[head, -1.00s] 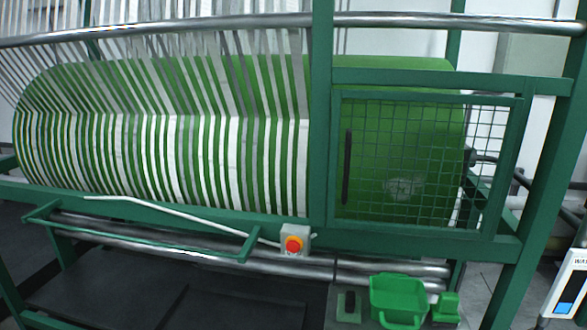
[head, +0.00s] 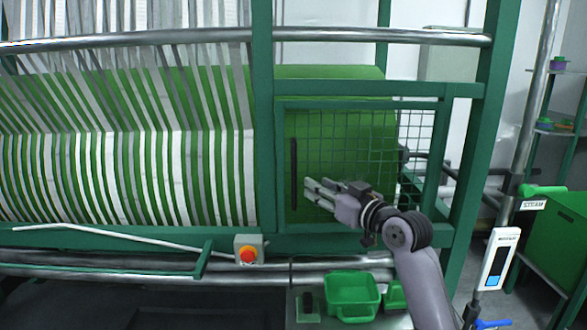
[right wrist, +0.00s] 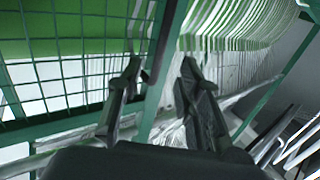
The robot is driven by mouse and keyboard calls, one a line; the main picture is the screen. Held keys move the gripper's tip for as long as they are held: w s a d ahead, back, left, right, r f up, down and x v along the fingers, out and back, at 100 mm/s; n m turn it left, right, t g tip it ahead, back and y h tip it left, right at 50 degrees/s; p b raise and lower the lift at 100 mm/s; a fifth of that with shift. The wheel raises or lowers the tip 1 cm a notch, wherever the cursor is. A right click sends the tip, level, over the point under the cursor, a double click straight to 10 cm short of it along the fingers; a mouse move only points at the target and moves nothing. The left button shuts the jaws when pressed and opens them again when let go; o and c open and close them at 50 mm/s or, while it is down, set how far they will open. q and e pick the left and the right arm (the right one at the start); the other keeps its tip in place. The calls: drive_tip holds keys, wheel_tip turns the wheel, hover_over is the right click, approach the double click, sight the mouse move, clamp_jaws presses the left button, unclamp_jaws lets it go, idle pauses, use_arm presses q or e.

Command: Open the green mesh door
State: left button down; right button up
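The green mesh door (head: 345,150) is on the right part of the machine in the head view, and it looks closed in its green frame. Its black vertical handle (head: 294,174) is near the door's left edge. My right gripper (head: 308,187) is in front of the door, just right of the handle, with its fingers pointing left toward it. My left gripper is not in view.
A grey box with a red button (head: 248,254) is below and left of the door. A green tub (head: 352,296) stands low in front. Striped webbing (head: 120,175) runs over the green drum at left. A white panel (head: 499,258) and green cabinet (head: 560,225) are at right.

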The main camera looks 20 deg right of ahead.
sight(296, 174)
drive_tip(key=p+x, duration=0.3)
drive_tip(key=x, duration=0.8)
drive_tip(key=shift+a, duration=0.1)
drive_tip(key=shift+c, duration=0.2)
clamp_jaws()
